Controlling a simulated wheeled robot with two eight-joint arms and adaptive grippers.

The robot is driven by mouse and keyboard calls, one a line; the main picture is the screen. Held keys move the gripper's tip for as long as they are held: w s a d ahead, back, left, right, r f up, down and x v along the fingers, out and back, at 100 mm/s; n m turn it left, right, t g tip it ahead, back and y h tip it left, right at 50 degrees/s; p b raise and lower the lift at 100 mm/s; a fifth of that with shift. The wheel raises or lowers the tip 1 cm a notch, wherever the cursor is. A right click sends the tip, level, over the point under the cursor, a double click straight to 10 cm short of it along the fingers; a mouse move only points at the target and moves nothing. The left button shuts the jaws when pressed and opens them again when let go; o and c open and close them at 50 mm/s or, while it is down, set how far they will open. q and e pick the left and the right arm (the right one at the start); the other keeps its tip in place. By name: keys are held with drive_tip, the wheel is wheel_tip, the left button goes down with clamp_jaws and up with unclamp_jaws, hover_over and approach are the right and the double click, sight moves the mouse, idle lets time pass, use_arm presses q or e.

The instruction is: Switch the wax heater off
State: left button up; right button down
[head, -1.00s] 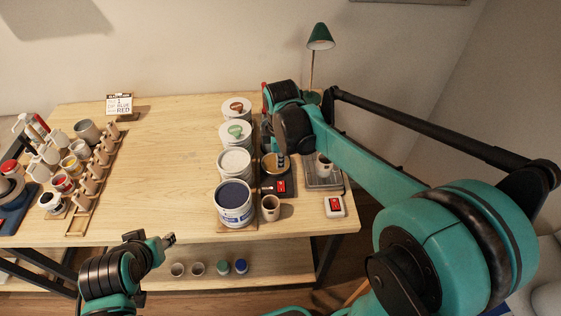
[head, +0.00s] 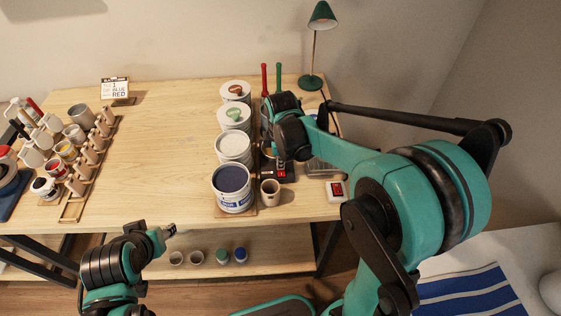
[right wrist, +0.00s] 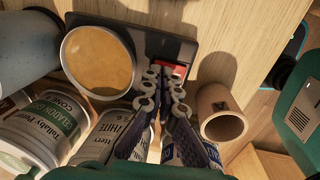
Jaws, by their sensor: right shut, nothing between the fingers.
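The wax heater has a dark base (right wrist: 178,48) and a round pot of amber wax (right wrist: 98,62), seen in the right wrist view. Its red switch (right wrist: 170,68) sits on the base beside the pot, partly covered by my fingertips. In the head view the red switch (head: 281,173) shows below my right wrist, and the pot is mostly hidden. My right gripper (right wrist: 164,78) is shut and empty, its tips over or at the switch; contact cannot be told. My left gripper (head: 169,231) hangs in front of the table, far from the heater; its jaws are too small to read.
Several white tubs (head: 234,147) stand in a row left of the heater. A brown cup (head: 270,190) stands close in front, also in the right wrist view (right wrist: 220,112). A white device with a red face (head: 336,190) lies at right. A green lamp (head: 321,17) stands behind.

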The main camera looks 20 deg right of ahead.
drive_tip(key=shift+w+f, duration=0.1)
drive_tip(key=shift+f, duration=0.25)
drive_tip(key=shift+s+a+r, duration=0.15)
drive_tip(key=shift+s, duration=0.65)
